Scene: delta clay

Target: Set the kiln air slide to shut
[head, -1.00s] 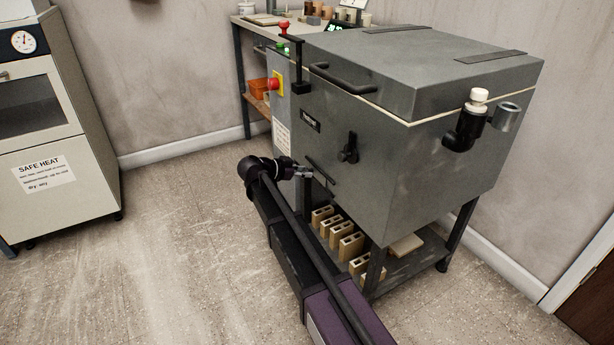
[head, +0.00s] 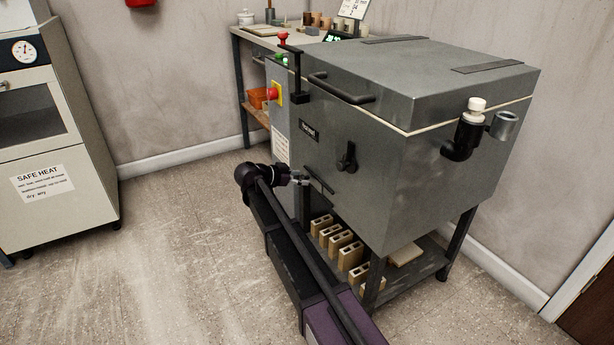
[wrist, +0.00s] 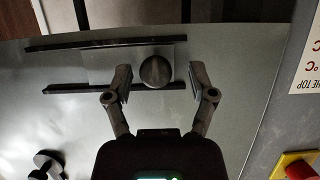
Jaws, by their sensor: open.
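The kiln air slide (head: 320,181) is low on the front of the grey kiln, partly hidden by my gripper in the head view. In the wrist view two dark parallel rails (wrist: 70,43) cross the kiln face, with a flat plate (wrist: 102,66) between them. A round dark knob (wrist: 156,71) sits on the slide, towards the right end of the rails. My gripper (wrist: 161,78) is open, one finger on each side of the knob in the picture. I cannot tell whether either finger touches it. In the head view my gripper (head: 303,180) is close to the kiln front.
A red stop button (head: 273,94) is on the side panel. Several bricks (head: 338,240) lie on the shelf below. The floor to the left is clear.

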